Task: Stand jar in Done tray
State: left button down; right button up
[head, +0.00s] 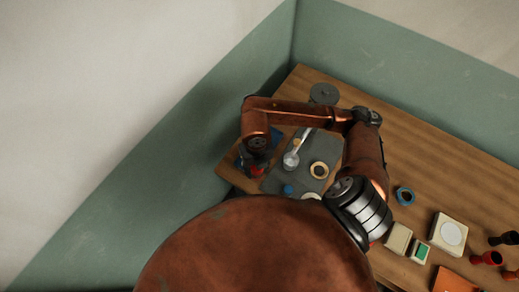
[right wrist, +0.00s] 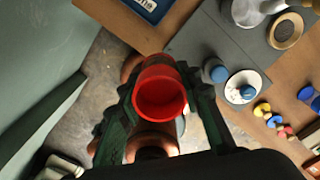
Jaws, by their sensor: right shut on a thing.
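My right gripper (right wrist: 160,98) is shut on the red jar (right wrist: 160,92), with one finger on each side. The jar's round end faces the wrist camera. In the head view the right gripper (head: 257,165) hangs at the left end of the table, and the jar shows only as a small red patch. A blue tray (right wrist: 145,6) with pale lettering is cut off at the top of the wrist view, apart from the jar. I cannot read its label. My left gripper is not in view.
A grey mat (right wrist: 225,45) holds a wooden ring (right wrist: 286,30), a silver vessel (right wrist: 248,10), a blue-topped piece (right wrist: 215,70) and a white disc (right wrist: 243,86). Bare floor shows behind the jar. Green walls (head: 190,165) stand close to the table's left end. Boxes and dark-red pieces stand at right.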

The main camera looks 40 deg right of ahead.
jog(key=m, duration=0.2)
jog(key=s+m, duration=0.1)
jog(key=m, duration=0.4)
jog(key=shift+s+d+f, duration=0.2)
jog(key=shift+s+f, duration=0.1)
jog(key=shift+m, duration=0.3)
jog(key=shift+w+d+f, duration=0.15)
jog(key=shift+w, duration=0.05)
jog(key=w+d+f, duration=0.1)
jog(key=w+f, duration=0.2)
jog(key=w, duration=0.1)
jog(key=w+d+f, duration=0.1)
jog(key=w+f, duration=0.2)
jog(key=w, duration=0.1)
jog(key=w+d+f, duration=0.2)
jog(key=w+f, duration=0.1)
jog(key=w, duration=0.1)
jog(key=shift+d, duration=0.1)
jog(key=shift+w+f, duration=0.25)
notch_tip(320, 180, down, 3)
jog(key=shift+d+f+p, duration=0.1)
jog(key=shift+p, duration=0.35)
